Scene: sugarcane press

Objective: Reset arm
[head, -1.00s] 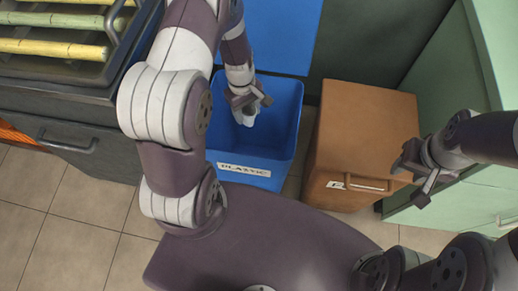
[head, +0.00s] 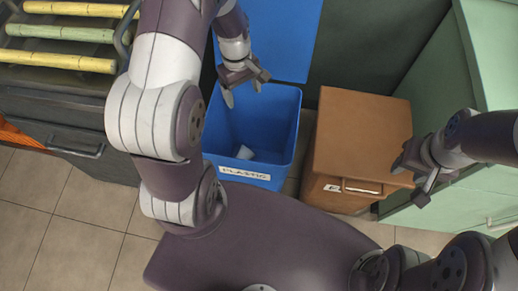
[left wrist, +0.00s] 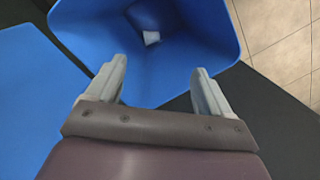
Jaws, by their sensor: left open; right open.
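My left gripper (head: 245,88) is open and empty above the back part of the blue plastic bin in the head view. In the left wrist view the left gripper (left wrist: 158,85) shows its two fingers spread wide over the bin's rim. My right gripper (head: 418,180) is open and empty at the right, beside the brown bin.
The blue bin (head: 215,120), labelled PLASTIC, has a white cup-like item (head: 245,153) inside; it also shows in the left wrist view (left wrist: 151,37). A closed brown bin (head: 362,130) stands to its right. A dark cart (head: 75,125) bears several cane sticks (head: 60,34). Green cabinets (head: 470,60) stand at right.

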